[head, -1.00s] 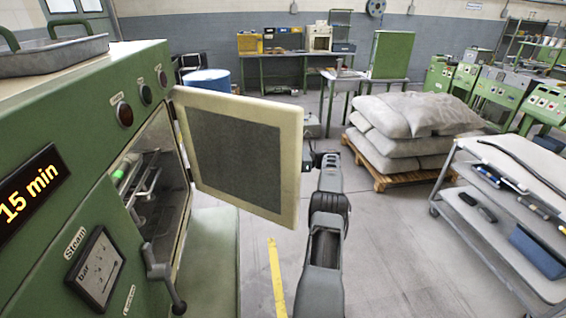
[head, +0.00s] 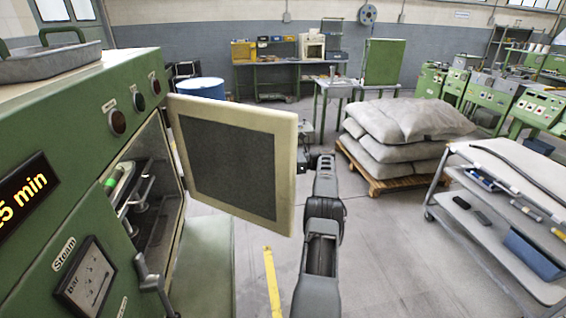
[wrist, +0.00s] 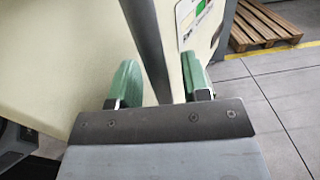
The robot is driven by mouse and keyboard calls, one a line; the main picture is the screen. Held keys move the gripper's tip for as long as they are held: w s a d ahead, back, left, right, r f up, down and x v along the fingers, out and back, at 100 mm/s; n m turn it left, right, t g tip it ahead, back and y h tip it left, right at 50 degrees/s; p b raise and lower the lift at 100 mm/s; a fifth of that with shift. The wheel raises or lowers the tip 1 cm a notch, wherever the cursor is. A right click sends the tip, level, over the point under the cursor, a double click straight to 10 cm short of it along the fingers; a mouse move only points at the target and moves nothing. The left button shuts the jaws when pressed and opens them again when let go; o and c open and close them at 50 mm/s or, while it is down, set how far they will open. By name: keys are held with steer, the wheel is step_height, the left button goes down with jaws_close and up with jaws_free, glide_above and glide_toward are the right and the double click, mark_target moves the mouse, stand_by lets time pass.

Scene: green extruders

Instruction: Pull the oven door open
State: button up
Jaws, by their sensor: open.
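The oven (head: 70,130) is the green machine at the left of the head view. Its cream-edged door (head: 285,175) with a dark inner panel stands swung wide open, its inner side facing me. The oven's inside (head: 150,205) shows with metal racks. In the wrist view, my gripper (wrist: 160,78) is open, with green fingertips on either side of a dark upright bar (wrist: 146,40), which looks like the door's handle. The cream door surface (wrist: 65,60) fills the left of that view. I cannot tell whether the fingers touch the bar. In the head view the door hides my gripper.
A metal tray (head: 50,62) sits on top of the oven. A pallet (head: 375,182) with grey sacks (head: 405,125) stands beyond my arm. A grey cart (head: 480,225) with tools is at the right. Open floor (head: 385,260) lies between the door and the cart.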

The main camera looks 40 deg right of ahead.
mark_target(286, 157)
steer(key=s+a+r+b, duration=0.1)
steer(key=s+a+r, duration=0.1)
steer(key=s+r, duration=0.1)
steer(key=s+a+r+b, duration=0.1)
steer(key=s+a+r, duration=0.2)
steer(key=s+r, duration=0.1)
steer(key=s+a+r+b, duration=0.1)
steer(key=s+a+r, duration=0.2)
steer(key=s+r, duration=0.1)
steer(key=shift+s, duration=0.25)
